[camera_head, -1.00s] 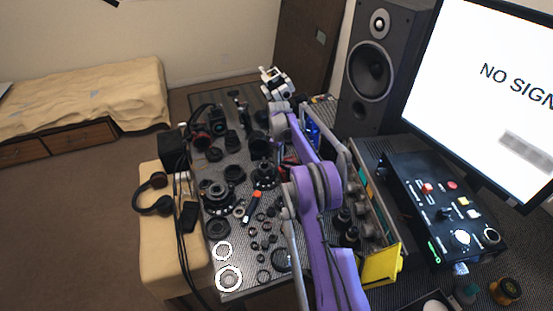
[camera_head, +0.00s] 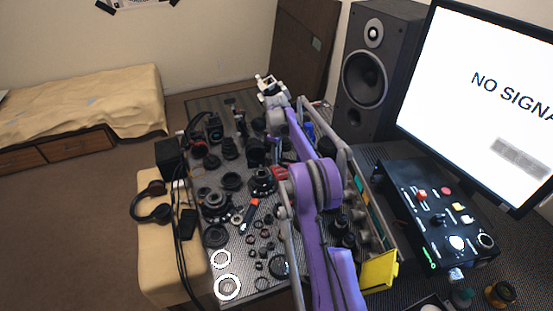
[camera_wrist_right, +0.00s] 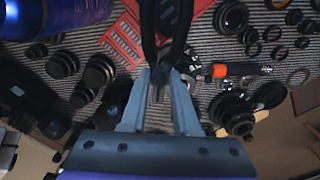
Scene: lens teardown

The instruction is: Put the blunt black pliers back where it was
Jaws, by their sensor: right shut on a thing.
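My right gripper (camera_wrist_right: 158,88) is shut on the blunt black pliers (camera_wrist_right: 148,28). In the right wrist view their dark arms stretch from the fingertips to the top edge, over red cards and a striped mat. In the head view my purple right arm reaches over the table, and I cannot make out the pliers there. My left gripper is not in view.
Lens parts crowd the mat (camera_head: 205,103). An orange-handled tool (camera_head: 250,210) lies among them and shows in the wrist view (camera_wrist_right: 219,71). A speaker (camera_head: 366,78), yellow-ended rack (camera_head: 379,271) and control box (camera_head: 425,205) stand right.

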